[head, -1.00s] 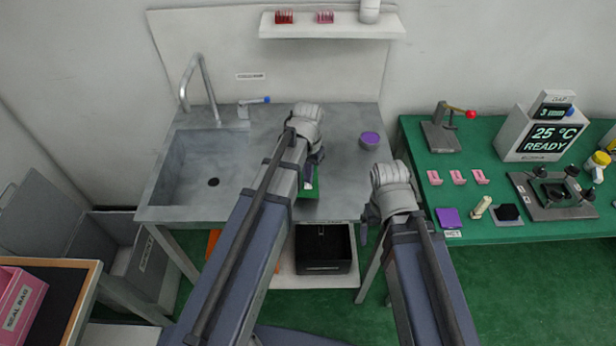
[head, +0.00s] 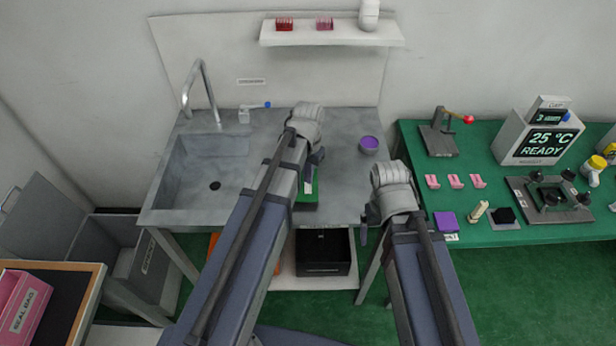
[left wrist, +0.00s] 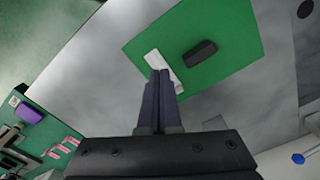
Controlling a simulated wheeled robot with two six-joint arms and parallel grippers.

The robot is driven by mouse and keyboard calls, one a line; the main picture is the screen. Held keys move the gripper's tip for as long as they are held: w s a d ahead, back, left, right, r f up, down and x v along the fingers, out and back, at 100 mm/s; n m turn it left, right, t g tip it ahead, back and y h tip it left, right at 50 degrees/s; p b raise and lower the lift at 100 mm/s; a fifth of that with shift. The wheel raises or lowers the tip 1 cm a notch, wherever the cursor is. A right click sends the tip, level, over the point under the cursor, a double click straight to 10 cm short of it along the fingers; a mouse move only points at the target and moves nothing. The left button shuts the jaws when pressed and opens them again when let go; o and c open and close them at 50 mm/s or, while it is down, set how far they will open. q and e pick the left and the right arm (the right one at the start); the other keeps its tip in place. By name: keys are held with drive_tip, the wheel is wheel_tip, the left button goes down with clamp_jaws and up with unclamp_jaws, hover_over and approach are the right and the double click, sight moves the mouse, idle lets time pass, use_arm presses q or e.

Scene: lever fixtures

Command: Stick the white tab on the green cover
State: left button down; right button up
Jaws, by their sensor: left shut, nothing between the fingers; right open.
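The green cover (left wrist: 225,28) lies on the grey counter. In the head view (head: 311,189) it is partly hidden behind my left arm. The white tab (left wrist: 165,70) lies on the cover near its edge, beside a black block (left wrist: 201,54). My left gripper (left wrist: 160,74) is shut and empty, its fingertips at the white tab's near side; whether they touch it I cannot tell. In the head view my left gripper (head: 316,160) is just above the cover, mostly hidden by its wrist. My right gripper (head: 368,222) is open and empty by the counter's front right corner.
A sink (head: 205,175) is on the left of the counter. A green table (head: 500,232) on the right carries a press, pink clips, a purple block and a heater display. A shelf (head: 332,36) hangs above.

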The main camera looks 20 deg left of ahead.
sight(309, 188)
use_arm(q)
wheel_tip(309, 188, up, 5)
drive_tip(key=p, duration=0.4)
drive_tip(key=shift+f, duration=0.2)
drive_tip(key=shift+s+d, duration=0.15)
drive_tip(key=s+d+m+y, duration=0.1)
drive_tip(key=s+d, duration=0.9)
drive_tip(key=s, duration=0.4)
drive_tip(key=shift+w, duration=0.1)
